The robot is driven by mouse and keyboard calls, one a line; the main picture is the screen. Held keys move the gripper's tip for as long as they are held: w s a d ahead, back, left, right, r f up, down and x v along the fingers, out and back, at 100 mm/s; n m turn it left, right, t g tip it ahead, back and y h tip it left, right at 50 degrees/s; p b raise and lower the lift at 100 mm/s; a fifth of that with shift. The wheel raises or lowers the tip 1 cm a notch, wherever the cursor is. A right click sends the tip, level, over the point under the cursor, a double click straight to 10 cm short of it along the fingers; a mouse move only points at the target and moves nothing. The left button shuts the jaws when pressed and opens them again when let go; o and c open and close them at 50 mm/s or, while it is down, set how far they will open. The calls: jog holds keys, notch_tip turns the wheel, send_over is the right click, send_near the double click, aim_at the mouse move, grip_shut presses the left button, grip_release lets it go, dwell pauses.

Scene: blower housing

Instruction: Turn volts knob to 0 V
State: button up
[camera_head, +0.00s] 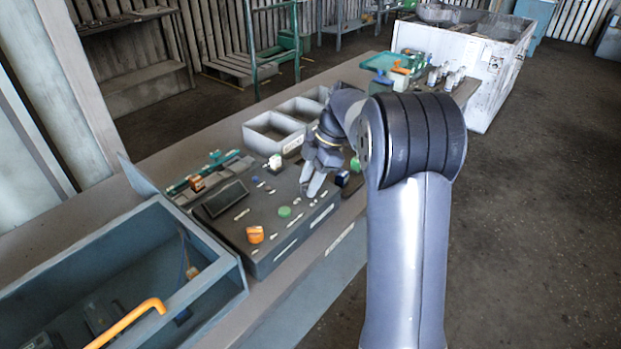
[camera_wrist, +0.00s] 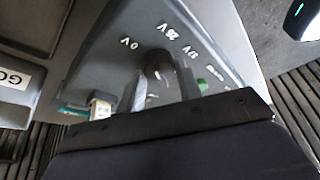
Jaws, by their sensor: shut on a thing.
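The dark grey control box (camera_head: 232,228) lies on the long bench, with the volts knob on its top panel. In the wrist view the dark, round-ended knob (camera_wrist: 157,62) stands beside printed marks, with "0 V" at its upper left and other volt marks above and to the right. My gripper (camera_head: 315,183) points down over the box's far right part. In the wrist view its two fingers (camera_wrist: 163,88) are shut on the knob from both sides. Which mark the knob points to cannot be told. The head view does not show the knob, as my gripper covers that spot.
An orange knob (camera_head: 255,235) and a green button (camera_head: 284,212) sit on the same panel. Grey bins (camera_head: 272,133) stand behind the box. A large open blue-grey bin (camera_head: 215,290) with an orange handle (camera_head: 130,322) is at the front left.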

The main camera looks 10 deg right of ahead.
jog(key=n+g+p, duration=0.1)
jog(key=n, duration=0.1)
jog(key=n+g+h+p, duration=0.1)
jog(key=n, duration=0.2)
jog(key=shift+w+n, duration=0.15)
jog(key=shift+n, duration=0.15)
dwell(0.4)
jog(key=o, duration=1)
jog(key=shift+c, duration=0.2)
jog(key=v, duration=1)
jog(key=shift+r, duration=0.35)
jog(key=shift+w+f, duration=0.1)
